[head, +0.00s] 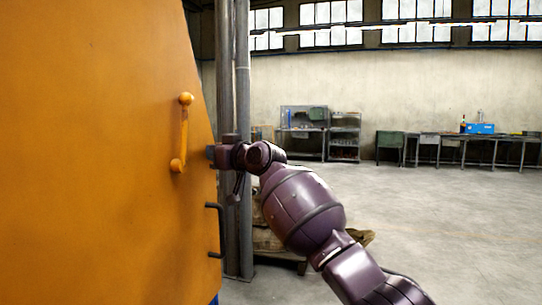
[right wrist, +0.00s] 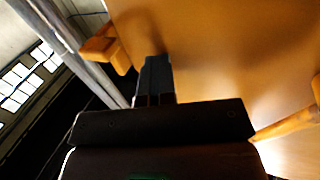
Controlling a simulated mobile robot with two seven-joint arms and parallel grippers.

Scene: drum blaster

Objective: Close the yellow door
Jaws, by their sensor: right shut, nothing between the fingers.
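The yellow door (head: 95,150) fills the left of the head view as a large flat orange-yellow panel. An orange handle (head: 184,133) with two rounded ends stands upright near its right edge. My right gripper (head: 212,153) is at the door's right edge, just right of the handle's lower end. In the right wrist view the fingers of the gripper (right wrist: 154,78) are together and point at the door panel (right wrist: 215,50), with nothing between them. I cannot tell whether the fingertips touch the panel. My left gripper is out of view.
A dark bar handle (head: 216,230) sits low by the door's edge. Grey vertical pipes (head: 243,80) stand behind my right gripper. Shelves (head: 343,135) and workbenches (head: 455,142) line the far wall. The concrete floor (head: 440,220) on the right is open.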

